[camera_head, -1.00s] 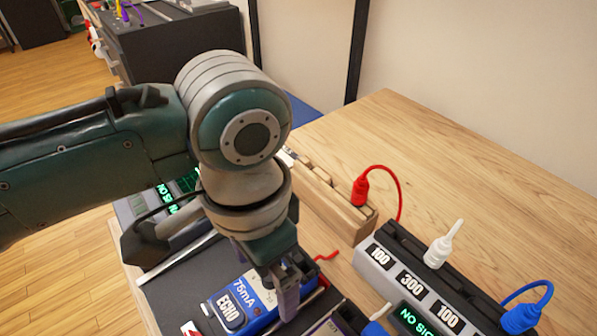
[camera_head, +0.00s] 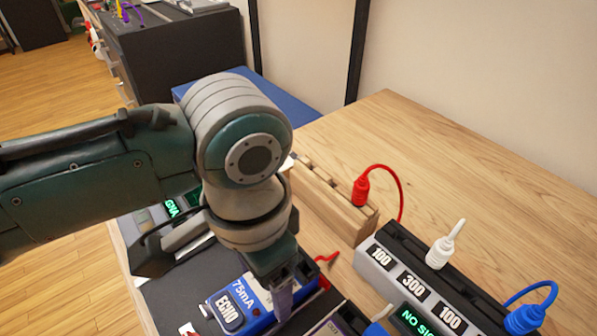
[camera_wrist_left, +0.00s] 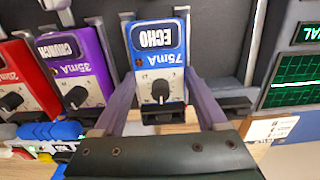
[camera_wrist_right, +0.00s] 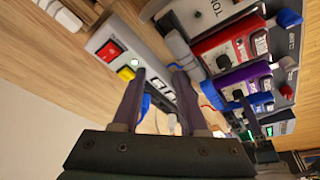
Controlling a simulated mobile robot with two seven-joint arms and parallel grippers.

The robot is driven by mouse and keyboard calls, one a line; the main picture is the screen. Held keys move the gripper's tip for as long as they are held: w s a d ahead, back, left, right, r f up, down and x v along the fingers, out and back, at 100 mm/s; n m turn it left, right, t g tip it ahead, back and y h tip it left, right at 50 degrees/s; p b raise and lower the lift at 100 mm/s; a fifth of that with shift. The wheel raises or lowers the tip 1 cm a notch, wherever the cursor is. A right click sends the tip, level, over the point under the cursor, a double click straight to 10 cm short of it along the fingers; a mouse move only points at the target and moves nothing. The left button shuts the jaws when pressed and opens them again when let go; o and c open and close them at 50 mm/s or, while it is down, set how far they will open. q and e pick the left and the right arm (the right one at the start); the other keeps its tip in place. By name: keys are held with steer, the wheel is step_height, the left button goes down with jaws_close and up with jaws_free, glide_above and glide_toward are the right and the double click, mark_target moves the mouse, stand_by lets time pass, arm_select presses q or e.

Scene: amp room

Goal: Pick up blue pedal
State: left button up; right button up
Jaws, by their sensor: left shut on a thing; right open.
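The blue pedal (camera_head: 262,319), labelled ECHO and 75mA, sits on the dark pedalboard (camera_head: 168,298) at the lower middle of the head view. It also shows upside down in the left wrist view (camera_wrist_left: 158,62), with a black knob near its end. My left gripper (camera_head: 283,297) points down at the pedal. In the left wrist view its fingers (camera_wrist_left: 162,84) lie along both sides of the pedal, shut on it. My right gripper (camera_wrist_right: 159,75) is open and empty in the right wrist view, with its fingers spread.
A purple pedal (camera_wrist_left: 78,62) and a red pedal (camera_wrist_left: 22,78) stand beside the blue one. A grey power unit (camera_head: 410,281) with white and blue plugs and a wooden block with a red plug (camera_head: 360,192) are to the right. The wooden tabletop (camera_head: 470,170) behind is clear.

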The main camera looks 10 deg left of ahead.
arm_select(q)
jaws_close()
steer(key=shift+r, duration=0.15)
step_height(320, 180, up, 20)
steer(key=p, duration=0.6)
steer(key=w+a+r+n+p, duration=0.15)
steer(key=a+r+n, duration=0.25)
steer(key=r, duration=0.5)
steer(key=w+a+r+n+p, duration=0.15)
steer(key=a+r+n, duration=0.25)
steer(key=r, duration=0.5)
steer(key=s+r+p, duration=0.3)
steer(key=r+p, duration=1.4)
steer(key=p, duration=0.2)
steer(key=s+r+p, duration=0.3)
steer(key=r+p, duration=1.5)
steer(key=p, duration=0.1)
steer(key=shift+s+r, duration=0.15)
steer(key=shift+s, duration=0.2)
steer(key=shift+d, duration=0.15)
